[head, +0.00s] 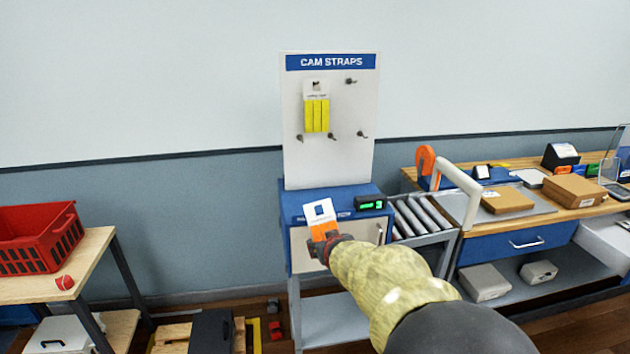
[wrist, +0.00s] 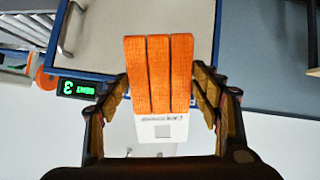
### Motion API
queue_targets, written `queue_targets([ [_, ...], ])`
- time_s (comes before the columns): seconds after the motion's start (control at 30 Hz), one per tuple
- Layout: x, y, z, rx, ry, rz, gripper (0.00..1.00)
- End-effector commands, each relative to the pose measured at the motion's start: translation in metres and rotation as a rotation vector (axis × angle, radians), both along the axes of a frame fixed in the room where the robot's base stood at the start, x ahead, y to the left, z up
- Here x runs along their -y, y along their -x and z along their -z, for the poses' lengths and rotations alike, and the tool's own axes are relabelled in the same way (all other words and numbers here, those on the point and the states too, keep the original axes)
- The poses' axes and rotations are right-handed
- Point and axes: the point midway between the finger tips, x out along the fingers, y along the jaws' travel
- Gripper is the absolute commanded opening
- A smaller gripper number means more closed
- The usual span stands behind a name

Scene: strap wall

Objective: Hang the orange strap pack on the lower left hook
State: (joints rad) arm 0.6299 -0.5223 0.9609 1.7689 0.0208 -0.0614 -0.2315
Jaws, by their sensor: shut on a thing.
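The orange strap pack (head: 324,230) has a white header card and three orange straps. In the head view it is in front of the blue cabinet top, below the board, card upward. My gripper (head: 325,247) is shut on the pack. In the wrist view the pack (wrist: 158,75) lies between the two fingers, its card toward the palm. The lower left hook (head: 300,138) on the white board (head: 345,165) is bare, above and left of my gripper. The part of the pack behind the fingers is hidden in the head view.
A yellow strap pack (head: 316,115) hangs from the upper left hook. The upper right hook (head: 350,81), a lower middle hook (head: 332,136) and lower right hook (head: 362,134) are bare. A small green display (head: 370,203) stands on the blue cabinet (head: 290,200).

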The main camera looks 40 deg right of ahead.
Motion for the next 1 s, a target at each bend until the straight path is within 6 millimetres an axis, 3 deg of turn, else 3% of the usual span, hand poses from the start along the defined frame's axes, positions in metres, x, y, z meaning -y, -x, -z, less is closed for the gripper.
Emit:
queue_targets([
  [0.33,0.008,0.002,-0.017,0.056,0.038,0.001,0.39],
  [0.9,-0.004,-0.011,-0.118,0.376,0.25,-0.076,0.39],
  [1.0,-0.004,-0.012,-0.125,0.415,0.276,-0.079,0.39],
])
